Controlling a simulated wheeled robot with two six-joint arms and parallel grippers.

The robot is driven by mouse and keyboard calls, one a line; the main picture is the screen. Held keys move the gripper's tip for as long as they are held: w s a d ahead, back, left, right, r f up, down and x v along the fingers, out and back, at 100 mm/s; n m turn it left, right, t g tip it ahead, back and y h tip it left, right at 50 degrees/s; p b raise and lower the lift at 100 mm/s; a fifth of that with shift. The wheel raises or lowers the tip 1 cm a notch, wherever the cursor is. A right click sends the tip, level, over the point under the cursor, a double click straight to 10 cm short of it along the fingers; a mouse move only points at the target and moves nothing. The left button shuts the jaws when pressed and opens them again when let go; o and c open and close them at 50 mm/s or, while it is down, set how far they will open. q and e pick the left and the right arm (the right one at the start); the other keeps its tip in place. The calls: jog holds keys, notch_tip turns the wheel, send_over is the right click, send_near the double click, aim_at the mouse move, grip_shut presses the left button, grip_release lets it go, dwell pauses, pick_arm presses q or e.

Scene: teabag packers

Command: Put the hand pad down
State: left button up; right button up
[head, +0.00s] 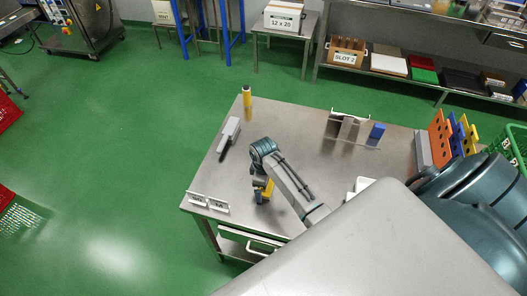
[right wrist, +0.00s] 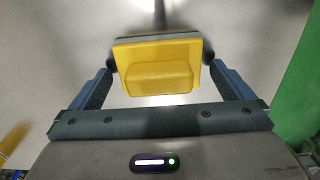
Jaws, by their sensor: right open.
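The hand pad (right wrist: 158,72) is a yellow plate with a raised yellow block and a grey edge along its far side. In the right wrist view it sits between the two fingertips of my right gripper (right wrist: 160,58), which is open. The fingertips are close to the pad's two sides; I cannot tell whether they touch. In the head view the yellow pad (head: 267,189) shows partly under my right wrist, low over or on the steel table (head: 300,130). My left gripper is not in view.
A yellow bottle (head: 247,97) and a grey tool (head: 230,131) are along the table's left side. A clear rack (head: 347,128) and blue block (head: 377,131) are toward the back right.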

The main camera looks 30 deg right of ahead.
notch_tip(320, 180, up, 12)
jog(key=b, duration=0.2)
jog(key=shift+b, duration=0.4)
